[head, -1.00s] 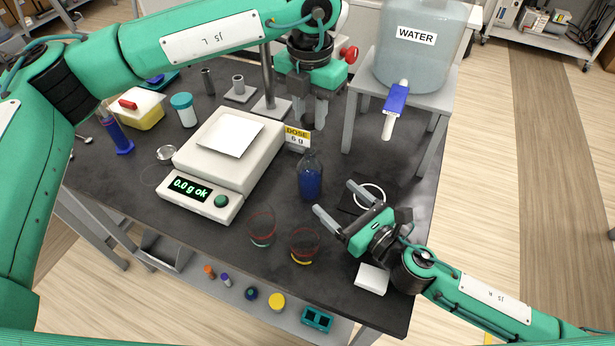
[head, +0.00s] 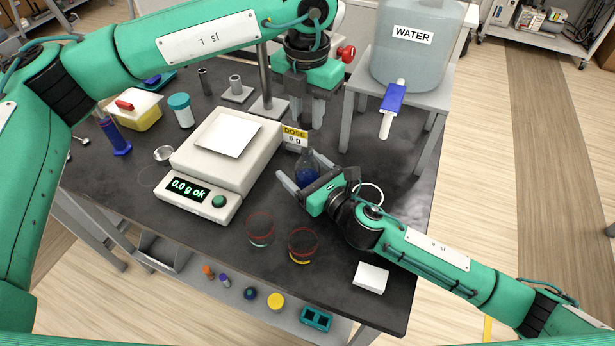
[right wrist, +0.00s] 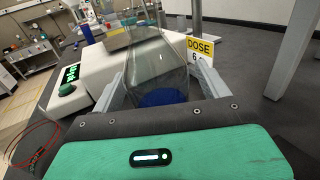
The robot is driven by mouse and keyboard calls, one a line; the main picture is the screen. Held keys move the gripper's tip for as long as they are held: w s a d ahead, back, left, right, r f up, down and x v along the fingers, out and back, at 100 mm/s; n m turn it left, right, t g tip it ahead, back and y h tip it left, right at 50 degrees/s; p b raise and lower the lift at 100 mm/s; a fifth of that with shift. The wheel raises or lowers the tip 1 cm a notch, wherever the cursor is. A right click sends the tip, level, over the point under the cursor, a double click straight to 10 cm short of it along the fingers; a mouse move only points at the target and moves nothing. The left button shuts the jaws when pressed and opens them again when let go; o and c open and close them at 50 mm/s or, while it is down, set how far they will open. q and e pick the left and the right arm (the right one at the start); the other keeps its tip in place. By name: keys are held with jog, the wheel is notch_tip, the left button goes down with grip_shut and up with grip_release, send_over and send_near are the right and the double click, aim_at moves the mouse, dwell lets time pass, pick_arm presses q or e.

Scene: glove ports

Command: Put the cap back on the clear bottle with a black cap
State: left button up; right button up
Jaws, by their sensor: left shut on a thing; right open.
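The clear bottle (head: 307,163) with blue contents stands upright on the dark bench in front of the dose sign. Its neck carries no cap that I can see. It also shows in the right wrist view (right wrist: 155,62), between the two fingers. My right gripper (head: 309,178) is open, with a finger on either side of the bottle; I cannot tell whether they touch it. My left gripper (head: 304,110) points down behind the bottle, above the bench. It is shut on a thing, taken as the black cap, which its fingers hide.
The scale (head: 222,150) stands left of the bottle, the dose sign (head: 295,136) just behind it. The water tank (head: 418,50) on its stand (head: 428,92) is at the back right. A white block (head: 371,278) lies near the front edge.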

jog(key=shift+w+a, duration=0.1)
jog(key=shift+w, duration=0.05)
jog(key=c, duration=1.5)
pick_arm(q)
send_over(307, 151)
jog(key=shift+f, duration=2.5)
pick_arm(e)
jog(key=shift+o, duration=0.2)
pick_arm(q)
jog(key=shift+f, duration=0.1)
jog(key=shift+f, duration=0.75)
jog(key=shift+f, duration=0.6)
